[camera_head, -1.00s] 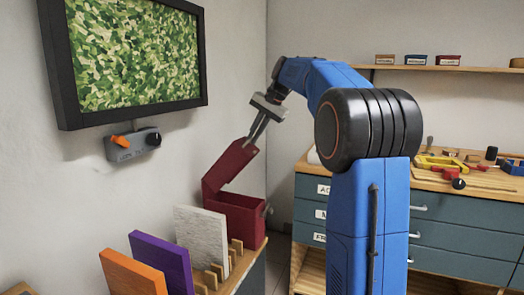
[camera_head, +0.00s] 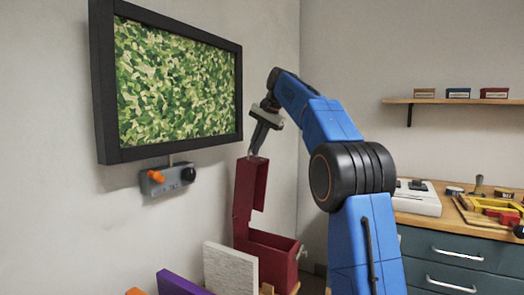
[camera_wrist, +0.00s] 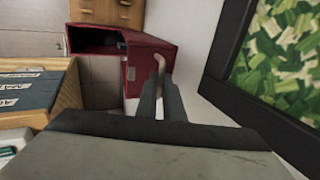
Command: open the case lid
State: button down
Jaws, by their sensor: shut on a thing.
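The dark red case (camera_head: 272,257) stands on a low surface against the wall, with its lid (camera_head: 249,190) raised nearly upright at the left. My gripper (camera_head: 255,155) is above the case, its fingers shut at the lid's top edge. In the wrist view, the gripper fingers (camera_wrist: 163,80) reach a pale handle-like piece at the lid's edge (camera_wrist: 150,62). The case's dark inside shows in part there. The exact contact between fingertips and lid is small and hard to make out.
White (camera_head: 230,268) and purple (camera_head: 180,284) panels stand in front of the case. A drawer bench (camera_head: 455,255) is at right.

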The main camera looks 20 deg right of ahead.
jog(key=shift+w+a, duration=0.2)
dwell(0.3)
jog(key=c, duration=1.9)
grip_release()
jog(key=shift+r, duration=0.1)
jog(key=v, duration=1.1)
jog(key=shift+s+r, duration=0.2)
jog(key=shift+r, duration=0.15)
jog(key=shift+d, duration=0.1)
